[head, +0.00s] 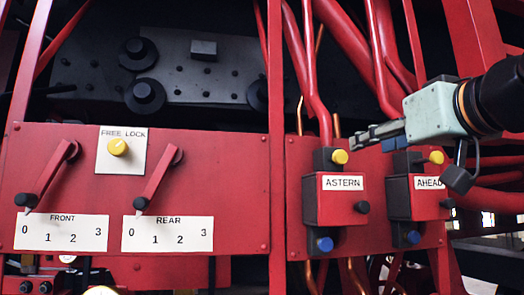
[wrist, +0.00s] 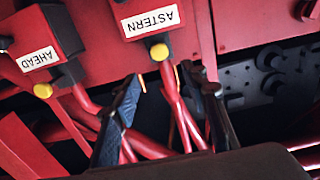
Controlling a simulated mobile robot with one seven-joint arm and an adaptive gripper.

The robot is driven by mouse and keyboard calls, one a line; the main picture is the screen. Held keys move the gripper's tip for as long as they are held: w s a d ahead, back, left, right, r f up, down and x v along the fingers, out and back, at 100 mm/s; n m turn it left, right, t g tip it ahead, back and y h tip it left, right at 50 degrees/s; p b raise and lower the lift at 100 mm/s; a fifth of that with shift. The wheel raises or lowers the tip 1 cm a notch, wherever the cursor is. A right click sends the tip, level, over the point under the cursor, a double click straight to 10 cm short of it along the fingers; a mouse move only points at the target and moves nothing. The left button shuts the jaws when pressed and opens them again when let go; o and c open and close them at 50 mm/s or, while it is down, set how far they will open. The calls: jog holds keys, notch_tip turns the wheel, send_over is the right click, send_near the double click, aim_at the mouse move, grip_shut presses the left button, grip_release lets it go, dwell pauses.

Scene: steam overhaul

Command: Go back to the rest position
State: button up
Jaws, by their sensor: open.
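My gripper (head: 362,136) is in the right half of the head view, in front of the red pipes and near the yellow knob of the ASTERN box (head: 322,208). Its fingers point left. In the wrist view my gripper (wrist: 160,82) has its two fingers spread, with nothing held between them. The ASTERN box also shows upside down in the wrist view (wrist: 138,8), its yellow knob (wrist: 159,52) just beyond the fingers. The AHEAD box (head: 399,205) stands to its right, below my gripper; it also appears in the wrist view (wrist: 50,35). I cannot tell whether a finger touches anything.
On the left panel, the FRONT lever (head: 50,178) points to 0 and the REAR lever (head: 160,180) slants down-left near 0. A yellow FREE LOCK knob (head: 118,147) sits above them. Red pipes (head: 352,45) run close behind my gripper.

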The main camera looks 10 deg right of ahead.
dwell(0.3)
jog(key=w+a+f+g+y, duration=0.1)
jog(key=a+f+g, duration=0.3)
jog(key=f, duration=0.8)
jog(key=w+a+f+g, duration=0.15)
jog(key=a+f, duration=0.45)
jog(key=f, duration=0.6)
jog(key=s+a+f+g, duration=0.1)
jog(key=s+f, duration=0.3)
jog(key=f, duration=0.5)
jog(key=s+a+f+g+h, duration=0.1)
jog(key=s+a+f+g, duration=0.1)
jog(key=f, duration=0.8)
jog(key=s+a+f+g, duration=0.2)
jog(key=s+f+g, duration=0.2)
jog(key=f, duration=0.6)
jog(key=shift+s+h, duration=0.3)
jog(key=shift+s, duration=0.55)
